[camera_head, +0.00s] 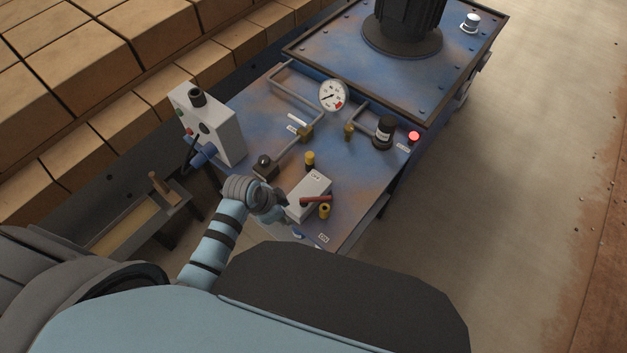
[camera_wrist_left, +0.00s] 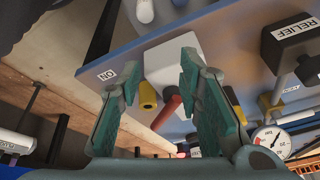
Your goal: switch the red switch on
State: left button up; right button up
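The red switch is a red lever (camera_head: 316,199) on a white box (camera_head: 307,188) near the front edge of the blue bench top. In the head view the lever lies across the box's right end. A small ON label (camera_head: 323,238) is on the bench edge; it also shows in the left wrist view (camera_wrist_left: 106,74). My left gripper (camera_head: 280,212) is beside the box's left end. In the wrist view the gripper (camera_wrist_left: 160,68) is open, and the red lever (camera_wrist_left: 167,109) shows between its fingers; contact cannot be told. My right gripper is not in view.
Yellow posts (camera_head: 310,160) (camera_head: 325,211) stand beside the box. A black knob (camera_head: 264,163), a gauge (camera_head: 333,96), pipes, a black cylinder (camera_head: 384,132) and a lit red lamp (camera_head: 413,137) are behind. A grey control box (camera_head: 214,127) stands at left. Floor is clear at right.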

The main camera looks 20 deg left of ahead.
pick_arm(q)
notch_tip(320, 180, up, 13)
jog(key=w+d+m+h+p, duration=0.1)
jog(key=w+d+m, duration=0.1)
jog(key=d+m, duration=0.15)
jog(key=m+b, duration=0.1)
jog(key=b, duration=0.4)
send_near(317, 198)
jog(key=x, duration=0.8)
jog(key=shift+d, duration=0.1)
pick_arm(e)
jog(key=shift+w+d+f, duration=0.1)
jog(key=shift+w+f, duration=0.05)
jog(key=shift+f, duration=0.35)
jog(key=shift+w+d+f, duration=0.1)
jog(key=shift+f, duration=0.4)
pick_arm(q)
grip_shut()
